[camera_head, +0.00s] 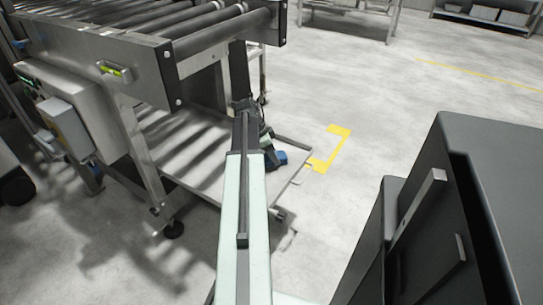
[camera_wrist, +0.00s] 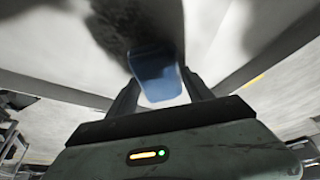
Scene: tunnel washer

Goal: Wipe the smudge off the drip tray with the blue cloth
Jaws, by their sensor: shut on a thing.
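My gripper (camera_wrist: 160,84) is shut on the blue cloth (camera_wrist: 157,72), which sticks out between the two fingers in the wrist view. My arm hides part of the tray.
The roller conveyor frame (camera_head: 95,55) and its legs stand over the tray on the left. A grey control box (camera_head: 68,127) hangs on its side. A yellow floor mark (camera_head: 331,150) lies right of the tray.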

